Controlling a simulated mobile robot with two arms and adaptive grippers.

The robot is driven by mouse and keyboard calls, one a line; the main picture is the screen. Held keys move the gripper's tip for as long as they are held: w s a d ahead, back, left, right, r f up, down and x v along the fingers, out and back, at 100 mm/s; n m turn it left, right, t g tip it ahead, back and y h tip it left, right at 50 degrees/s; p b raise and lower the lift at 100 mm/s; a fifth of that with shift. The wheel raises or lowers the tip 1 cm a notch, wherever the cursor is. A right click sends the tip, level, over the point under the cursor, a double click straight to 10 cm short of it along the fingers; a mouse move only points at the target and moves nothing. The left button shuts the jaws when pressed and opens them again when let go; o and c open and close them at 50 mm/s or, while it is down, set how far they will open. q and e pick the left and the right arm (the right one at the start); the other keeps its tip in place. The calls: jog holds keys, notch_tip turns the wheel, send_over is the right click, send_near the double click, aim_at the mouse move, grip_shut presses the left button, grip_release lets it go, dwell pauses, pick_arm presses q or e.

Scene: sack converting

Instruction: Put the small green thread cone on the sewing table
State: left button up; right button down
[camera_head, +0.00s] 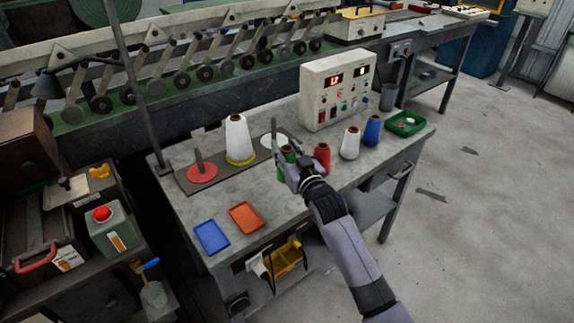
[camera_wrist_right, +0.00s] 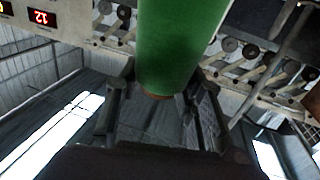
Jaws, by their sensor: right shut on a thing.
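The small green thread cone (camera_head: 287,152) is held in my right gripper (camera_head: 290,167), which is shut around it. In the right wrist view the cone (camera_wrist_right: 178,40) stands large between the two fingers (camera_wrist_right: 160,105). In the head view the fingers and hand partly hide it. The cone is over the grey sewing table (camera_head: 280,208), beside the white spindle disc; I cannot tell whether it touches anything. My left gripper is not in view.
A large white cone (camera_head: 238,138) stands left on the dark spindle strip, with a red disc (camera_head: 202,173) beside it. Red (camera_head: 321,157), white (camera_head: 350,143) and blue (camera_head: 372,130) cones stand right. A control box (camera_head: 335,88) is behind. Blue (camera_head: 211,237) and orange (camera_head: 246,217) trays lie in front.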

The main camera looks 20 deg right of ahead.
jog(key=shift+f, duration=2.5)
jog(key=shift+f, duration=0.2)
jog(key=c, duration=1.1)
grip_release()
jog(key=shift+o, duration=0.2)
jog(key=s+d, duration=0.1)
jog(key=s, duration=1.1)
jog(key=shift+r+b, duration=0.2)
jog(key=shift+b, duration=0.1)
jog(key=shift+d, duration=0.1)
